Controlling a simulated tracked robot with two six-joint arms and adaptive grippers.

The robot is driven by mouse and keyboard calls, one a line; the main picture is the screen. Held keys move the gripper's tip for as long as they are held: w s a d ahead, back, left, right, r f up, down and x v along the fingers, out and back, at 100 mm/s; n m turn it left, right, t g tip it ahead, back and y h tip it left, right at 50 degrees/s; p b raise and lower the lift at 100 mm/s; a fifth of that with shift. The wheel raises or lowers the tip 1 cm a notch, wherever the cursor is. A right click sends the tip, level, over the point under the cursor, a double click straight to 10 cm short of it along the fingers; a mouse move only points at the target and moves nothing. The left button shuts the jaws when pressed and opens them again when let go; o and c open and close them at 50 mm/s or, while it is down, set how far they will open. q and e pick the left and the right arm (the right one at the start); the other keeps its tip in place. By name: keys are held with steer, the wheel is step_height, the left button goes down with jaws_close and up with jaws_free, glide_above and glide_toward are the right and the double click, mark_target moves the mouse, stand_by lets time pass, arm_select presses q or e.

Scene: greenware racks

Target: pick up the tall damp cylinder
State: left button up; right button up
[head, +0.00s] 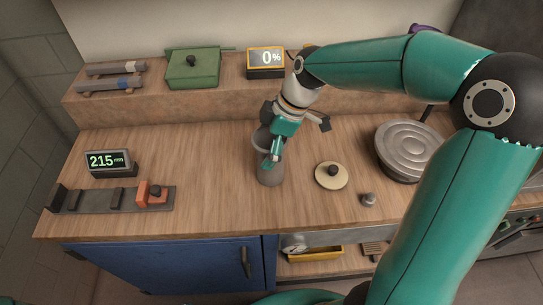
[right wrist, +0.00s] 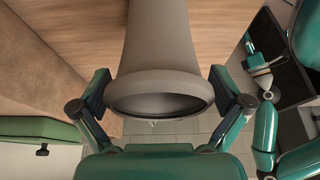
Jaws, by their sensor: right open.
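The tall damp cylinder (head: 270,175) is a dark grey-brown, hollow vessel with a flared rim, upright on the wooden counter. My right gripper (head: 272,150) is open and comes down over it from above and behind. In the right wrist view the cylinder (right wrist: 160,50) lies between the two open fingers (right wrist: 160,85), its round mouth facing my palm. The fingers are beside the rim, one on each side; I cannot tell whether either touches it. In the right wrist view my left gripper (right wrist: 252,50) appears small at the right, its jaws unclear.
A cream lid with a dark knob (head: 331,176) and a small grey knob-like piece (head: 368,200) lie to the right, near a ridged round grey disc (head: 410,150). A display reading 215 (head: 108,161) and a slide gauge (head: 95,202) stand left. The counter between is clear.

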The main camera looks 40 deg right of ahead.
steer(key=shift+c, duration=0.2)
steer(key=c, duration=1.3)
steer(key=shift+c, duration=0.4)
steer(key=shift+r, duration=0.1)
